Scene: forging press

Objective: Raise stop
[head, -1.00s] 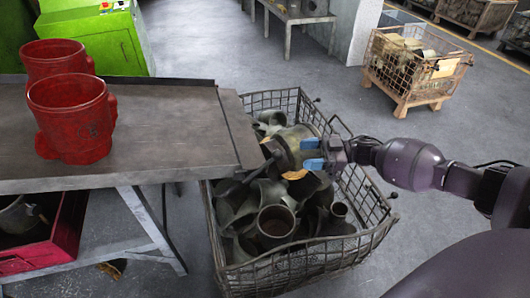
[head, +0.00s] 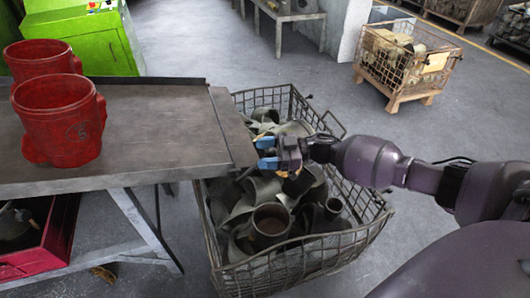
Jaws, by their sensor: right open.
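My right gripper (head: 267,153) has blue fingertips. It is open, with nothing seen between the fingers, beside the right end of the grey metal table (head: 150,130) and above the wire basket's near-left part. A flat plate (head: 232,128) runs across the table's right end and may be the stop; I cannot tell for sure. The fingertips are close to its outer edge, and I cannot tell whether they touch it. My left gripper is not in view.
A wire basket (head: 345,245) full of dark metal fittings (head: 270,222) stands below the gripper. Two red pipe bodies (head: 60,125) stand on the table's left. A red bin (head: 45,245) sits underneath. A second crate (head: 405,65) stands farther back on open floor.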

